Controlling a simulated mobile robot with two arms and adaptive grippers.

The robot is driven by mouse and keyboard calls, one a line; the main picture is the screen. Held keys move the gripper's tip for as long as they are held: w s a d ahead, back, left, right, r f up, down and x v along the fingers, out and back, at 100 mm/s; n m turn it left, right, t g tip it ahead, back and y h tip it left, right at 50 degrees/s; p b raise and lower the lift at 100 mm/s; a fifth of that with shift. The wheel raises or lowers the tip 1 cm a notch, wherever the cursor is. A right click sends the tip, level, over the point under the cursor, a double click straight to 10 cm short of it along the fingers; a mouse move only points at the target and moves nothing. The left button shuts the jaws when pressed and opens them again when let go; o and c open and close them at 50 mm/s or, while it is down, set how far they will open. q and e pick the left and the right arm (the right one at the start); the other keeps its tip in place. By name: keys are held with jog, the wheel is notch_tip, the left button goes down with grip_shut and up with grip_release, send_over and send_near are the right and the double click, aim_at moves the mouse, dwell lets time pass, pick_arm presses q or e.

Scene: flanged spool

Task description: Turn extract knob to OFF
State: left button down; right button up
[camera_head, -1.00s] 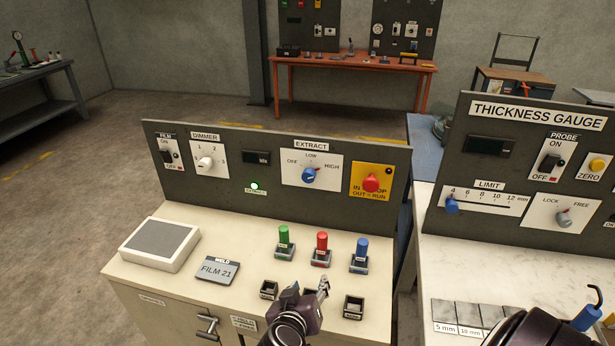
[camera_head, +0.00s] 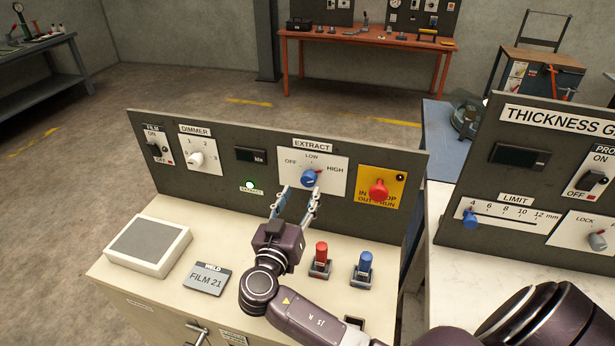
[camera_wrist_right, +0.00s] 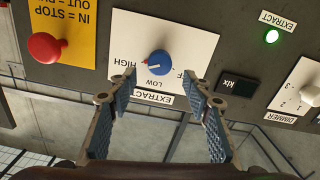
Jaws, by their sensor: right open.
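The extract knob (camera_head: 309,178) is a round blue knob on a white plate marked OFF, LOW and HIGH, on the upright dark panel. It also shows in the right wrist view (camera_wrist_right: 160,63), upside down, with its red and white mark towards HIGH. My right gripper (camera_head: 298,200) is open and empty, just in front of and below the knob. In the right wrist view its fingers (camera_wrist_right: 163,84) are spread, with the knob just beyond and between their tips. My left gripper is not in view.
A red stop button (camera_head: 379,189) on a yellow plate is right of the knob. A green lamp (camera_head: 249,185) is lit to its left. Red (camera_head: 321,258) and blue (camera_head: 364,267) plugs stand on the desk beside my arm. The gauge panel (camera_head: 525,170) stands further right.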

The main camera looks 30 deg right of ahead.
aim_at(307, 181)
jog(key=x, duration=0.1)
jog(key=p+x, duration=0.1)
jog(key=x, duration=0.1)
jog(key=shift+s+r, duration=0.1)
jog(key=shift+r, duration=0.2)
jog(key=shift+f+p+x, duration=0.25)
jog(key=shift+p+x, duration=0.1)
jog(key=shift+x, duration=0.75)
jog(key=shift+d+f, duration=0.1)
jog(key=shift+d, duration=0.1)
jog(key=c, duration=1.1)
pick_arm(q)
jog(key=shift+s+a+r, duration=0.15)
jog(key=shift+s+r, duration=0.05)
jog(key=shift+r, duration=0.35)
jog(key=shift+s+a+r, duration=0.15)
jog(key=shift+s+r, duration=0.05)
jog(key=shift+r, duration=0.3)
pick_arm(e)
jog(key=shift+c, duration=0.3)
